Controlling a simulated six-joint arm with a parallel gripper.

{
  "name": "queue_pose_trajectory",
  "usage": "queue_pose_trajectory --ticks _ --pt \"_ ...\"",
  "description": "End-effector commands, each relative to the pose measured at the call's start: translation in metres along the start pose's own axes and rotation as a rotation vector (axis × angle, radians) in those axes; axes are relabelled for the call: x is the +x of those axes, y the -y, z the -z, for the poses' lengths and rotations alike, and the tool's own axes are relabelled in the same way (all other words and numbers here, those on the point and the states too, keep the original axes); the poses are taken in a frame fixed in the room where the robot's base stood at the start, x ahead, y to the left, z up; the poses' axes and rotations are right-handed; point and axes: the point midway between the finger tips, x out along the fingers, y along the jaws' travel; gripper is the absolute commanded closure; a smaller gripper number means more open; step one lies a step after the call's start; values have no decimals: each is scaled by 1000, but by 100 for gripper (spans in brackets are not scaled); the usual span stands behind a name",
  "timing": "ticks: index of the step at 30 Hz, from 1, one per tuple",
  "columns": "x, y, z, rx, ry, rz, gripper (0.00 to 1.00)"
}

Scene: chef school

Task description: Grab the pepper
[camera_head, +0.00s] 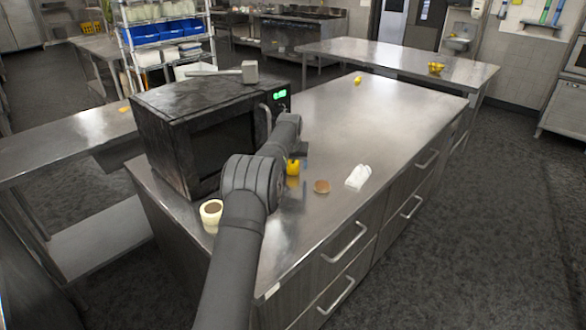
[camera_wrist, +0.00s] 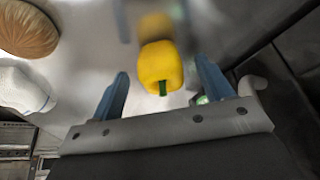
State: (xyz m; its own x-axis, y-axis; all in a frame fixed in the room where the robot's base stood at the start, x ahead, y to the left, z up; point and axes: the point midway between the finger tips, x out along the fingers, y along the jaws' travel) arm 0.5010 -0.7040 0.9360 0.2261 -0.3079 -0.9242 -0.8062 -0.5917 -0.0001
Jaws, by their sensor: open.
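The yellow pepper (camera_head: 292,168) stands on the steel counter (camera_head: 345,120), just right of the microwave. In the wrist view the pepper (camera_wrist: 160,66) shows its green stem and lies between the blue fingertips, with a gap on each side. My gripper (camera_wrist: 162,70) is open and holds nothing. In the head view my arm reaches over the counter and my gripper (camera_head: 298,152) is at the pepper, its fingers mostly hidden. I cannot tell the exact height of the fingers over the counter.
The black microwave (camera_head: 190,125) stands close on the left, with a mallet (camera_head: 248,72) on top. A cup (camera_head: 211,211) stands near the front-left edge. The counter's far part is mostly clear.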

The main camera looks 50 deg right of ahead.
Motion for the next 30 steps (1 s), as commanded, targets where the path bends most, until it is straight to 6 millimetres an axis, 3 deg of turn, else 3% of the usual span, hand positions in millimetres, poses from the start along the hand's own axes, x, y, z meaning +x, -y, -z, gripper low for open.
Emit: queue_pose_trajectory --ticks 4,11,19,30 --pt "11 0 0 0 -1 0 27" --pt "12 0 0 0 -1 0 27" --pt "12 0 0 0 -1 0 76" --pt "7 0 2 0 -2 0 76"
